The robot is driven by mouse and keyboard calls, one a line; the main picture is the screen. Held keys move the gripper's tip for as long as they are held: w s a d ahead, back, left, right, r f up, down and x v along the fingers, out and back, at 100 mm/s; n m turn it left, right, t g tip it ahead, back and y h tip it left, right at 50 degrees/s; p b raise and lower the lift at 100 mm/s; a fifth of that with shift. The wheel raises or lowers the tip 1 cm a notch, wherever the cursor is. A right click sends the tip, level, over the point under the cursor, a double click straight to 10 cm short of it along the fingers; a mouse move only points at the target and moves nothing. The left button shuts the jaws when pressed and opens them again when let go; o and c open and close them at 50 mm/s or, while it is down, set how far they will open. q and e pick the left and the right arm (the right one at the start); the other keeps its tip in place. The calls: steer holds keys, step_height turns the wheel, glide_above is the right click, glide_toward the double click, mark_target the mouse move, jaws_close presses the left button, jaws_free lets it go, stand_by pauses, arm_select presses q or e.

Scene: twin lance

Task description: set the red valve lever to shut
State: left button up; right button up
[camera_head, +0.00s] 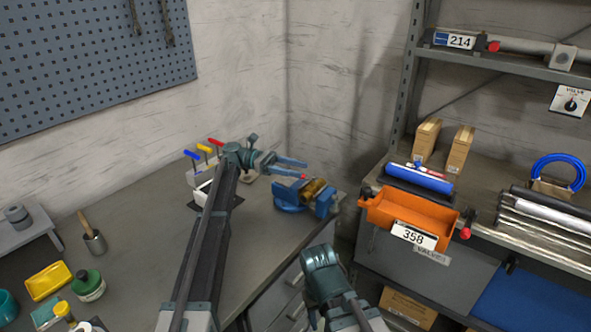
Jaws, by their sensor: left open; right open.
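Small red-ended parts show in several places, and I cannot tell for sure which is the valve lever. One red part (493,46) is at the left end of a grey pipe (525,46) on the upper shelf, beside the plate 214. Another red part (465,233) is at the right of the orange bin, near plate 358. A red handle (215,142) stands with a blue and a yellow one behind my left arm. My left gripper (305,169) is open and empty, above the blue vise. My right gripper (320,262) is low in the middle; its fingers are not clear.
The blue vise (290,206) sits at the bench corner. The shelf holds an orange bin (385,208), cardboard boxes (459,150), a blue hose (548,168) and pipes. A valve sign (570,101) hangs at right.

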arm_select(q)
steer(key=s+r+p, duration=0.1)
steer(key=s+r, duration=0.1)
steer(key=s, duration=1.4)
steer(key=shift+d+r, duration=0.15)
steer(key=shift+r, duration=0.05)
arm_select(e)
step_height(320, 180, up, 2)
steer(key=shift+r, duration=0.2)
